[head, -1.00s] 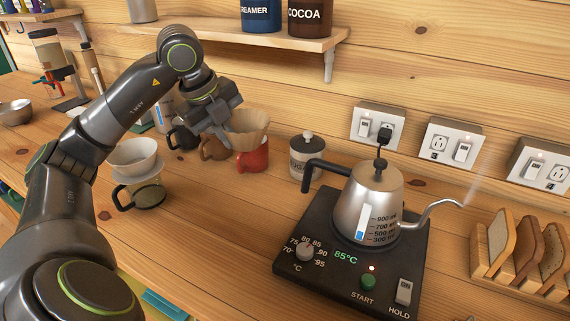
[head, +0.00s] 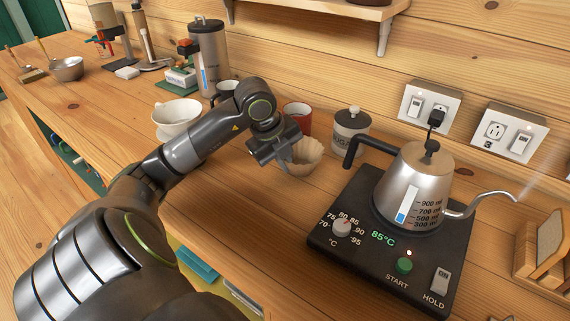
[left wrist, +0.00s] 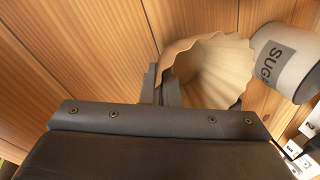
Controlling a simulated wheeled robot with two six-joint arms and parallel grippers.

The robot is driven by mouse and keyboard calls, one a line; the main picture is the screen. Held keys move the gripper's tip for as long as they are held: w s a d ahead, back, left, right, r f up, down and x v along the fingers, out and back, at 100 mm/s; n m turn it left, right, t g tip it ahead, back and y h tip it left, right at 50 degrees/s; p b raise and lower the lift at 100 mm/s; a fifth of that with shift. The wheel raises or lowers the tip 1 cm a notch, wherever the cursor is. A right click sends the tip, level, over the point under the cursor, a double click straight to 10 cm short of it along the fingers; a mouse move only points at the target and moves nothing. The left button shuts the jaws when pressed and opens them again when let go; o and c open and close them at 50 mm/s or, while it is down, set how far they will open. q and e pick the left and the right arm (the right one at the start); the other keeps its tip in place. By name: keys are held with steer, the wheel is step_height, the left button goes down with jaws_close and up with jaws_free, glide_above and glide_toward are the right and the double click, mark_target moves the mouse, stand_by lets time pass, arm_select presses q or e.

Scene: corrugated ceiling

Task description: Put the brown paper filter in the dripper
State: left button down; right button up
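The brown paper filter (head: 304,153) is a fluted cone with its wide mouth up, held in front of the red mug in the head view. In the left wrist view the filter (left wrist: 215,68) opens toward the camera. My left gripper (head: 284,155) is shut on its near side wall; the fingers (left wrist: 162,84) pinch the paper's edge. The white dripper (head: 176,114) is left of the gripper, behind my forearm, with its open top showing. My right gripper is not in view.
The kettle (head: 411,188) stands on its black heating base (head: 350,254) to the right. The red mug (head: 297,115) and sugar jar (head: 350,132) are behind the filter. A tall steel canister (head: 208,55) stands behind the dripper. Counter in front of the filter is clear.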

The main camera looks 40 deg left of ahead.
arm_select(q)
steer(key=shift+f, duration=0.65)
steer(key=shift+f, duration=0.15)
steer(key=c, duration=1.7)
jaws_free()
